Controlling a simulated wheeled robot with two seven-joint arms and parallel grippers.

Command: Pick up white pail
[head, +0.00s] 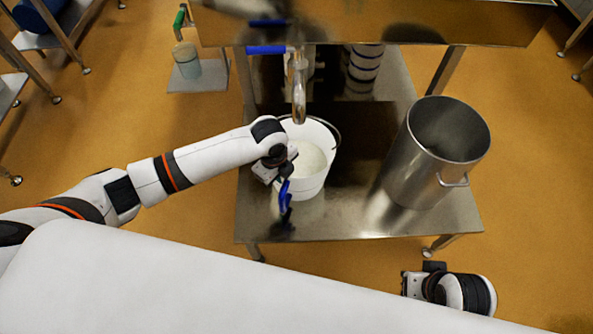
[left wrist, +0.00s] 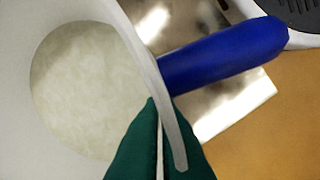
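The white pail (head: 318,178) stands upright on the low steel shelf beneath a tap, with whitish contents inside. Its thin dark bail shows at the right rim. My left gripper (head: 283,178) is at the pail's front-left rim. In the left wrist view its dark green fingertips (left wrist: 160,140) lie close together on either side of the pail wall (left wrist: 140,45), so it looks shut on the rim. A blue cylinder (left wrist: 225,55) sticks out beside the pail; it also shows in the head view (head: 284,194). My right gripper (head: 415,283) is at the lower right, away from the pail; its fingers are unclear.
A tall steel pot (head: 410,160) stands right of the pail on the same shelf (head: 340,220). The steel tap (head: 298,90) hangs over the pail from the vat (head: 370,25) above. A small container (head: 187,65) stands on a low stand at the back left.

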